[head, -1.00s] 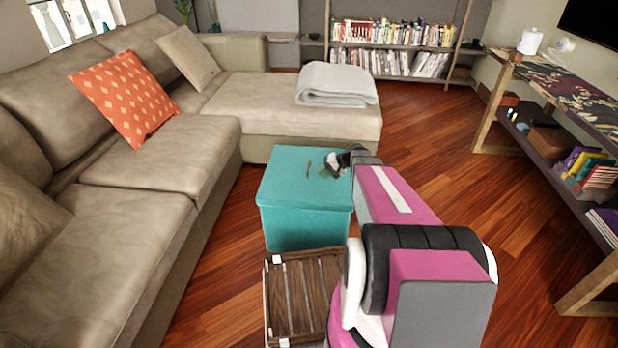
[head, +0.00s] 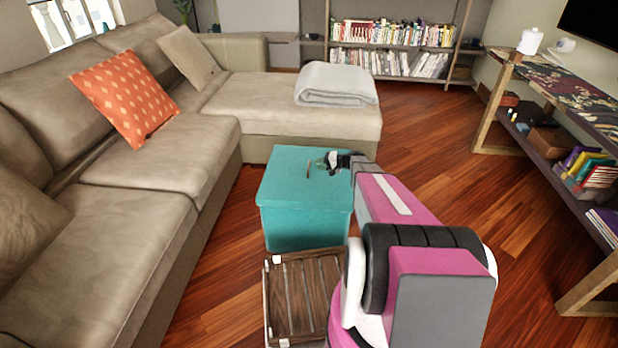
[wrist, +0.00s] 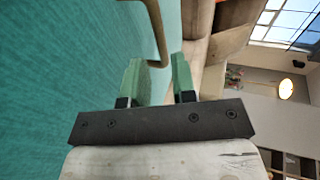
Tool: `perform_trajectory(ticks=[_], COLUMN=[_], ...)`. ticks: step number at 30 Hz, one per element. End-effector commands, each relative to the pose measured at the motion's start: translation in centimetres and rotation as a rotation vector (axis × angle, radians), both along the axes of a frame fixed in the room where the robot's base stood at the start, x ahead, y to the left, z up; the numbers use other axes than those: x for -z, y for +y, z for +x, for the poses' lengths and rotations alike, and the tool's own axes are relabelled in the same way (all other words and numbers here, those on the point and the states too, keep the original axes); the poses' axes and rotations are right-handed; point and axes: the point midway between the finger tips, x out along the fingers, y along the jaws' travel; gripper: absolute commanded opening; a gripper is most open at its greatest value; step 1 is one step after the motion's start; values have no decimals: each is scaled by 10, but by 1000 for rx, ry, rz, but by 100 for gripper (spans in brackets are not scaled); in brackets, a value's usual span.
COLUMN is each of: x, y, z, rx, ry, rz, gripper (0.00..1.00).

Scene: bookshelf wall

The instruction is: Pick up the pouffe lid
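The teal pouffe (head: 300,222) stands on the floor with its teal lid (head: 285,188) on top. A thin brown handle (head: 308,172) stands up from the lid; in the wrist view it shows as a bent bar (wrist: 155,30). My gripper (head: 323,164) is low over the lid, just right of the handle, pointing left. In the wrist view my gripper (wrist: 159,77) has its two green fingers apart with nothing held between them. The handle's bend shows ahead of the gap between the fingers. I cannot tell the exact distance to it.
A slatted wooden crate (head: 305,295) is in front of the pouffe. The beige sofa (head: 160,165) borders it at the left and behind, with a folded grey blanket (head: 336,83) on it. The wooden floor (head: 440,140) is clear to the right, before a shelf table (head: 560,100).

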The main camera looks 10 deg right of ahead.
Motion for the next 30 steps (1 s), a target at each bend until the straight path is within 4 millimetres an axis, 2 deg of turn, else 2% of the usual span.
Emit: perform_trajectory(ticks=[9,17,18,20,21,30], x=[14,16,16,16,16,16], y=[38,43,43,43,43,43], z=[12,13,13,13,13,13], rx=[-2,-1,-1,-1,-1,-2], ry=[1,0,0,1,1,-3], rz=[-1,0,0,-1,-1,-2], gripper=[25,25,22,2,0,0])
